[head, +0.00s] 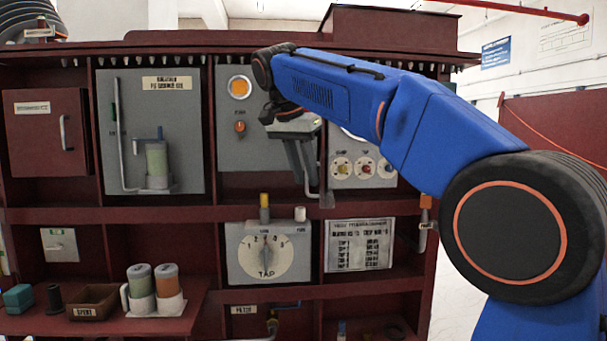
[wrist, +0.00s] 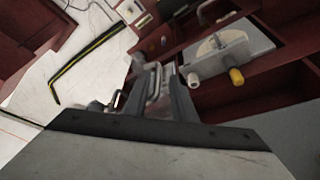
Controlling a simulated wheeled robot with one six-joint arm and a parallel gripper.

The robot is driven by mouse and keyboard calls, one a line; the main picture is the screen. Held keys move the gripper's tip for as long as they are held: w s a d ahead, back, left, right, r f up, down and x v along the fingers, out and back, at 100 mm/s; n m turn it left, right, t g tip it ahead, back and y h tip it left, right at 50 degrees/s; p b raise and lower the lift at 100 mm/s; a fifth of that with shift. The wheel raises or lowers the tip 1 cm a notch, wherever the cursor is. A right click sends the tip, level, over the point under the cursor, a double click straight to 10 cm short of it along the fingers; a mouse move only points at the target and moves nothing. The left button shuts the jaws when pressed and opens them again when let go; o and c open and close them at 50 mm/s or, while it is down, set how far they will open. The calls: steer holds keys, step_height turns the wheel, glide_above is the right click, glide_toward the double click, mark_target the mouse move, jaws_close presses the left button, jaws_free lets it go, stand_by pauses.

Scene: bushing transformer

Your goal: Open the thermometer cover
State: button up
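My gripper (head: 309,188) hangs in front of the cabinet's middle, to the right of the orange lamp and above the tap dial. In the wrist view my gripper (wrist: 156,78) has its two grey fingers apart, with a pale bar-like shape showing between them; I cannot tell whether they touch it. No thermometer cover can be clearly made out. A pale curved rim (head: 351,134) shows just under my blue arm, on the panel right of the gripper; the arm hides most of it, and I cannot tell if it belongs to the thermometer.
The tap dial (head: 267,257) has a yellow knob (head: 264,208) and a white knob (head: 300,214) above it. Small round terminals (head: 363,170) sit right of the gripper. A red shelf (head: 230,213) runs below. A lower-left ledge holds cylinders (head: 141,281) and a tray (head: 92,302).

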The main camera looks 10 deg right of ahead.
steer(key=shift+w+d+r, duration=0.1)
steer(key=shift+w, duration=0.05)
steer(key=v, duration=0.7)
steer(key=shift+r, duration=0.15)
steer(key=shift+s, duration=0.3)
